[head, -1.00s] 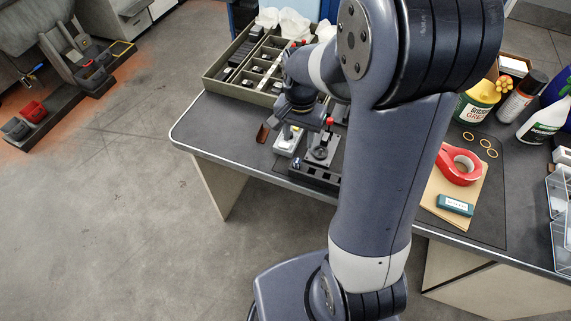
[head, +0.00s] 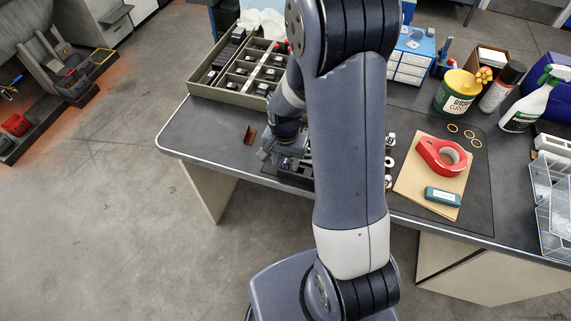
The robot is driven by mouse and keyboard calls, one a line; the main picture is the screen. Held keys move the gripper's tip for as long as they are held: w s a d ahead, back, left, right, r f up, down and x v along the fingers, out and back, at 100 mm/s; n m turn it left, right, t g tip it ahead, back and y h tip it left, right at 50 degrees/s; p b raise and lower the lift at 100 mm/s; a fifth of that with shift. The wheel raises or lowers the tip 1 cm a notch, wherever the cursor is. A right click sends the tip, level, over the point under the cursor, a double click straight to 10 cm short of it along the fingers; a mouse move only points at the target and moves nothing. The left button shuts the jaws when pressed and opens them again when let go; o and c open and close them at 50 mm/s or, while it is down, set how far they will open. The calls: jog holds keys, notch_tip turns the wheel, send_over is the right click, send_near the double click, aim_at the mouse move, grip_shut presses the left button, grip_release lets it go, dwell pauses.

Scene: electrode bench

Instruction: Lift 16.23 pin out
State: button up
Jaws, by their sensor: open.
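My gripper (head: 272,157) is low over the left part of the bench, its jaws small and partly merged with the dark parts around them. It is open. A dark block fixture (head: 296,180) shows just below and to the right of it at the front edge of the bench. My arm covers much of this area. I cannot make out the 16.23 pin or read any size marking, and I cannot tell whether anything stands between the jaws.
A compartment tray (head: 226,92) with small parts stands behind the gripper. A brown piece (head: 250,135) lies to its left.

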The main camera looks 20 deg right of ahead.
aim_at(285, 162)
jog(key=shift+c, duration=0.2)
grip_shut()
dwell(0.3)
notch_tip(285, 162, up, 10)
dwell(0.5)
